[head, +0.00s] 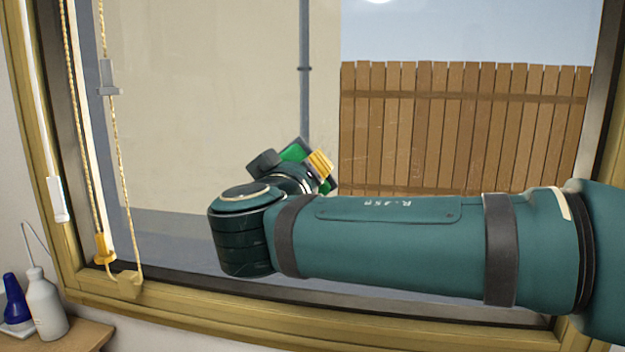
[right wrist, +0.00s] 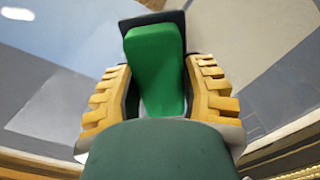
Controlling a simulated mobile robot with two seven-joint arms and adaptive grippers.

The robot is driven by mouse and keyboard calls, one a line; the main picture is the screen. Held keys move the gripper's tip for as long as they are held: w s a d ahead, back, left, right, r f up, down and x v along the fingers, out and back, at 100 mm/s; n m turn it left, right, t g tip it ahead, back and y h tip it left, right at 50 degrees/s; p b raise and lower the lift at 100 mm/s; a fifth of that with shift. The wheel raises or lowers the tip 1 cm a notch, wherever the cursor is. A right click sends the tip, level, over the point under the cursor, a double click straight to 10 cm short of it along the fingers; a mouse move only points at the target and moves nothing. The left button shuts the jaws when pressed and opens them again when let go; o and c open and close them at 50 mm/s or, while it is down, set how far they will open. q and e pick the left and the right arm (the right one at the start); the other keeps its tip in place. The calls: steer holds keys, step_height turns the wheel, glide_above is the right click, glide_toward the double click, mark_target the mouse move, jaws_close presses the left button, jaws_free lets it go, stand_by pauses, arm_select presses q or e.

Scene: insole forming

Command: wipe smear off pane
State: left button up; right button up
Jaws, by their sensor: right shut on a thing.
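The window pane (head: 220,110) fills most of the head view, with a wall and a fence seen through it. Faint pale streaks (head: 374,168) show on it in front of the fence, just right of my right gripper; I cannot tell their full extent. My right gripper (head: 303,162) is at the pane's middle, shut on a green block with a dark pad at its far end. The green block (right wrist: 157,65) sits between the yellow ridged fingers in the right wrist view. Whether the pad touches the glass is unclear. My left gripper is out of view.
Blind cords (head: 112,130) with yellow and grey fittings hang at the left of the window. A wooden frame (head: 200,307) borders the pane. A white bottle (head: 46,305) and a blue bottle (head: 15,300) stand on a small shelf (head: 85,335) at the lower left.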

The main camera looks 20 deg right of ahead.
mark_target(355, 159)
steer(key=shift+w+a+b, duration=0.3)
steer(key=shift+w+a, duration=0.25)
steer(key=shift+a, duration=0.15)
steer(key=shift+w+a+b, duration=0.25)
steer(key=shift+w+a, duration=0.25)
steer(key=shift+a, duration=0.2)
steer(key=shift+a+r+p, duration=0.1)
steer(key=shift+r+p, duration=0.3)
steer(key=shift+r, duration=0.6)
steer(key=shift+s+d+b, duration=0.6)
steer(key=shift+d+b, duration=0.1)
steer(key=shift+d, duration=0.2)
steer(key=shift+s+d, duration=0.35)
steer(key=shift+d, duration=0.15)
steer(key=shift+s+d, duration=0.75)
steer(key=shift+d, duration=0.35)
steer(key=shift+s+d, duration=0.7)
steer(key=shift+d, duration=0.4)
steer(key=shift+s+d, duration=0.75)
steer(key=shift+d, duration=0.35)
steer(key=shift+a, duration=0.1)
steer(key=shift+v, duration=3)
steer(key=shift+a, duration=0.1)
